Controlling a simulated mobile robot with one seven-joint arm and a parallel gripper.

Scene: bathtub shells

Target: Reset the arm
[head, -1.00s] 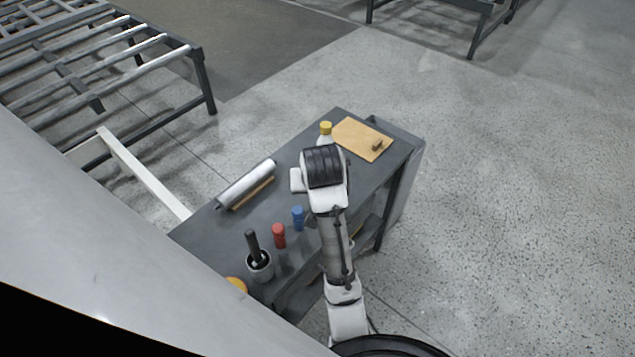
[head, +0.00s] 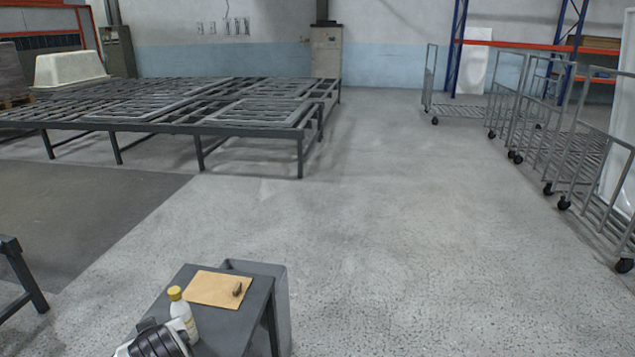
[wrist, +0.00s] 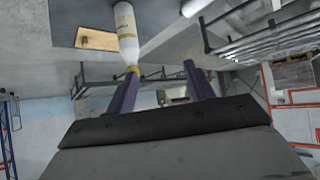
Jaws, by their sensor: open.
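In the wrist view, my gripper (wrist: 160,68) shows two dark purple fingers spread apart, with nothing held between them. A white bottle with a yellow cap (wrist: 127,35) appears just beyond the left finger's tip; whether they touch I cannot tell. In the head view, part of my arm (head: 155,340) shows at the bottom edge, beside the same bottle (head: 182,315), which stands upright on the dark cart (head: 235,330). The gripper's fingers are not visible in the head view.
A tan board (head: 218,289) with a small dark item lies on the cart. Metal frame tables (head: 250,128) stand at the back left, and wheeled trolleys (head: 530,125) at the right. The floor (head: 400,220) between is clear.

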